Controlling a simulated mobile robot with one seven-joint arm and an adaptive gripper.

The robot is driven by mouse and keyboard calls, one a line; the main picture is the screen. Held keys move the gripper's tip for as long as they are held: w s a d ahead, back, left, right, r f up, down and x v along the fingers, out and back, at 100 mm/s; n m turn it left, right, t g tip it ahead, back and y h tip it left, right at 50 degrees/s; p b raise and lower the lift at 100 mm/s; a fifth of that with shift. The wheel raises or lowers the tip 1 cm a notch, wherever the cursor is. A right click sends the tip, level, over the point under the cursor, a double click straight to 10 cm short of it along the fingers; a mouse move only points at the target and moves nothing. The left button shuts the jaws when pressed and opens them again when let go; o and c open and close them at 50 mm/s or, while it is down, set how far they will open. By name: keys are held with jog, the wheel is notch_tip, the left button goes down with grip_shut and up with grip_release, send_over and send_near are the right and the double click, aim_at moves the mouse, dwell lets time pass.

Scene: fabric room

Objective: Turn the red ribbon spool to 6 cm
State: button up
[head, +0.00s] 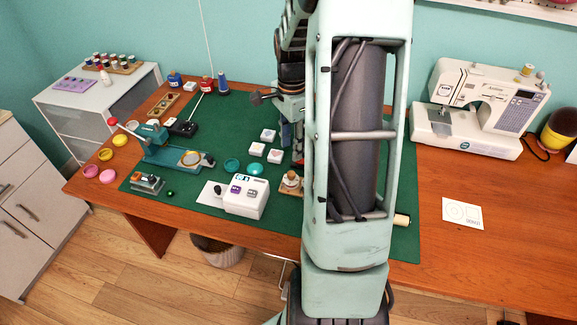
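A red spool (207,85) stands upright at the back left of the green mat (225,140), between two blue spools. It is small in the head view, and I cannot read any length marking on it. A thin pale rod or strip (196,107) lies just in front of it. My gripper (297,152) is over the mat, to the right of the red spool and apart from it. My own arm hides most of the gripper, so its fingers cannot be made out.
Blue spools (222,87) (175,80) flank the red one. A teal press (165,150), white blocks (257,149) and a white box device (245,198) occupy the mat. A sewing machine (480,105) stands at right. The table's front right is mostly clear.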

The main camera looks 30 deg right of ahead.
aim_at(291, 173)
notch_tip(291, 173, down, 10)
jog(key=shift+f, duration=0.1)
jog(key=shift+c, duration=0.2)
grip_shut()
dwell(0.4)
